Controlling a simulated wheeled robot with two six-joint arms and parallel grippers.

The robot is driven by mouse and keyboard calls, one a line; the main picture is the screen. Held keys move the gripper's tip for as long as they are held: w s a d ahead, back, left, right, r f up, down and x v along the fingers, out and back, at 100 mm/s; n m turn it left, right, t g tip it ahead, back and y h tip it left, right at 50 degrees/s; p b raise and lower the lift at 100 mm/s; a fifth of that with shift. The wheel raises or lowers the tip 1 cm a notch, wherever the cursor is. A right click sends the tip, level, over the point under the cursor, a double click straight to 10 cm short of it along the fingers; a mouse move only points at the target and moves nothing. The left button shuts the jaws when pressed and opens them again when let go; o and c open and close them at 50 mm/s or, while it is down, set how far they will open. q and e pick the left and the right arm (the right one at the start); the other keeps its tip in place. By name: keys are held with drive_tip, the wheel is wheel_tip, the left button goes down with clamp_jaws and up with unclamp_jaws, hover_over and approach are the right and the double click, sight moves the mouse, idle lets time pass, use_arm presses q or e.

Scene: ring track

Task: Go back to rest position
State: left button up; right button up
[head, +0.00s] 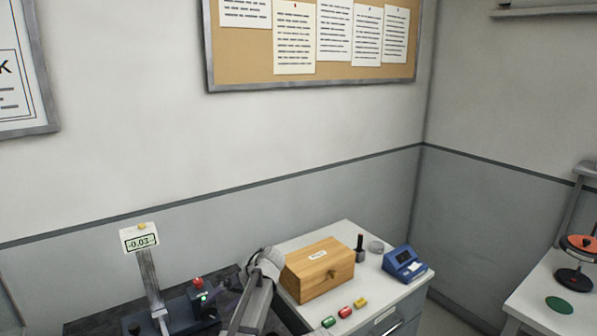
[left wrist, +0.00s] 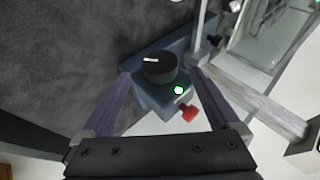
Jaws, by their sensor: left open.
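My left gripper (left wrist: 160,78) is open and empty in the left wrist view, its two fingers spread either side of a blue-grey device with a black knob (left wrist: 160,68). A lit green button (left wrist: 179,90) and a red knob (left wrist: 188,113) also show between the fingers. Whether the fingers touch the device I cannot tell. In the head view my left gripper (head: 226,303) is low in the picture, beside the device with its red button (head: 198,283), and partly hidden by my own arm. My right gripper is not in view.
A display reading -0.03 (head: 141,242) stands on a post at the left. A wooden box (head: 318,272), a blue device (head: 404,264) and several small coloured pieces (head: 345,312) are on the white cabinet. Another table (head: 535,300) is at the right.

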sight(207, 311)
use_arm(q)
drive_tip(key=b+x, duration=0.3)
drive_tip(key=x, duration=0.2)
drive_tip(key=shift+d+f, duration=0.1)
drive_tip(key=h+p, duration=0.1)
drive_tip(key=p, duration=0.1)
drive_tip(key=r+t+h+p, duration=0.1)
drive_tip(key=shift+s+r+n+p, duration=0.25)
drive_tip(key=shift+n+p, duration=0.05)
drive_tip(key=shift+p, duration=0.1)
drive_tip(key=shift+s+a+f+n+t+h+p, duration=0.1)
drive_tip(key=shift+n+t+h+p, duration=0.05)
drive_tip(key=shift+t+h+p, duration=0.4)
drive_tip(key=shift+a+f+n+t+h+p, duration=0.15)
drive_tip(key=shift+t+h+p, duration=0.2)
drive_tip(key=shift+h, duration=0.3)
drive_tip(key=shift+a+t+h, duration=0.1)
drive_tip(key=shift+t+h, duration=0.4)
drive_tip(key=shift+h, duration=0.3)
drive_tip(key=shift+s+a+n+t+h, duration=0.1)
drive_tip(key=shift+n+t+h, duration=0.3)
drive_tip(key=shift+h, duration=0.2)
drive_tip(key=shift+r+h, duration=0.3)
drive_tip(key=p+v, duration=0.6)
drive_tip(key=shift+s+r+p, duration=0.2)
drive_tip(key=shift+r+p, duration=0.1)
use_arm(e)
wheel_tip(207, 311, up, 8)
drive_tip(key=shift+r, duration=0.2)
